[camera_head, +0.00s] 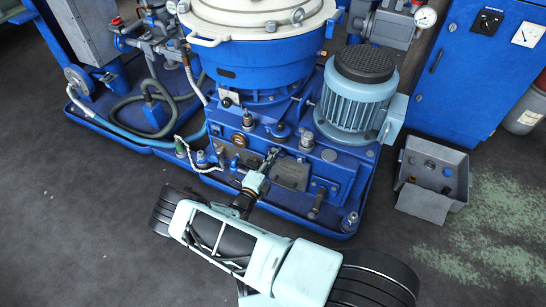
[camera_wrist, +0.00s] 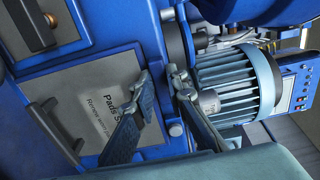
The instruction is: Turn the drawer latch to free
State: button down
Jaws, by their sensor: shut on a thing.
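The drawer front in the wrist view carries a grey plate (camera_wrist: 75,85) with a label (camera_wrist: 108,112) that reads in part "Pads". My gripper (camera_wrist: 163,78) is at the right edge of this plate, its two fingers on either side of a narrow blue strip. The drawer latch is at the fingertips and mostly hidden by them, so its angle cannot be told. In the head view my gripper (camera_head: 270,158) reaches the blue front of the skid, just left of a dark grey plate (camera_head: 290,174).
A ribbed motor (camera_head: 357,95) stands right of my gripper and also shows in the wrist view (camera_wrist: 235,85). A white hose (camera_head: 190,155) and small fittings lie close on the left. A grey bin (camera_head: 433,172) stands right on open floor.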

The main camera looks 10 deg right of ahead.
jog(key=shift+s, duration=0.1)
jog(key=c, duration=1.9)
grip_release()
jog(key=shift+c, duration=0.2)
jog(key=v, duration=1.2)
